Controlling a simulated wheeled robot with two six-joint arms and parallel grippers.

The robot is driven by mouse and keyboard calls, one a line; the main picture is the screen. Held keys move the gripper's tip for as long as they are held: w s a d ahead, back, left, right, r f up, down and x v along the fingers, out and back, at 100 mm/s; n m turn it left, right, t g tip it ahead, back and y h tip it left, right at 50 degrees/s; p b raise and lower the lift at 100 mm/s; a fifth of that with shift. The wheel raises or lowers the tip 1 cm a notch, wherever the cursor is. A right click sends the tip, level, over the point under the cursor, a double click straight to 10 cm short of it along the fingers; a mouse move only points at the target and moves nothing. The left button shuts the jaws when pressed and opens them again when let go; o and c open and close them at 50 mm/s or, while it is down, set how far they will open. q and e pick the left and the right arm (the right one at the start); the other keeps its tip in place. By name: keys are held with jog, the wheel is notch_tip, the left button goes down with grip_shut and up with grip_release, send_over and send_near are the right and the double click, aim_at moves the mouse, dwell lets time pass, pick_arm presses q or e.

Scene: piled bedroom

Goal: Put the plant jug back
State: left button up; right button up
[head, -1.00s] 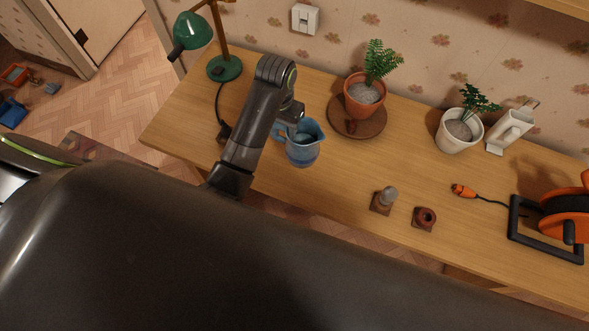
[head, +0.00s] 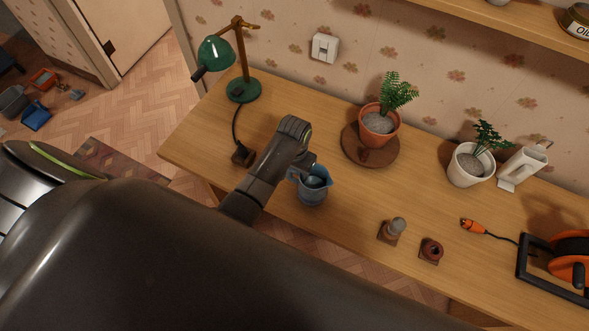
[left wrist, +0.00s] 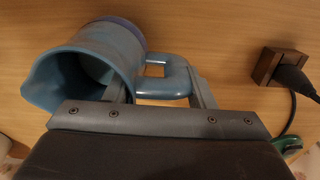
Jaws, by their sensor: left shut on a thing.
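The plant jug (head: 313,191) is blue-grey with an open spout and a side handle. In the head view it is at the end of my left arm, over the front part of the desk. In the left wrist view the jug (left wrist: 92,60) is at the upper left, with its handle (left wrist: 168,78) between the two fingers. My left gripper (left wrist: 160,85) is shut on that handle. In the head view my left gripper (head: 298,170) is partly hidden by its own wrist. I cannot tell whether the jug touches the desk. My right gripper is not in view.
A terracotta pot with a fern (head: 380,122) stands on a round brown board (head: 352,150). A white potted plant (head: 470,165), a white jug-like thing (head: 522,167), a green lamp (head: 243,90), small wooden pieces (head: 391,231) and an orange cable reel (head: 570,262) also stand on the desk (head: 350,195).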

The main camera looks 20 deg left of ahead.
pick_arm(q)
jog(key=o, duration=1.5)
jog(key=shift+f, duration=0.1)
jog(key=shift+r, duration=0.65)
notch_tip(320, 180, up, 11)
jog(key=shift+r+b, duration=0.1)
jog(key=shift+b, duration=0.2)
jog(key=shift+s+a, duration=0.1)
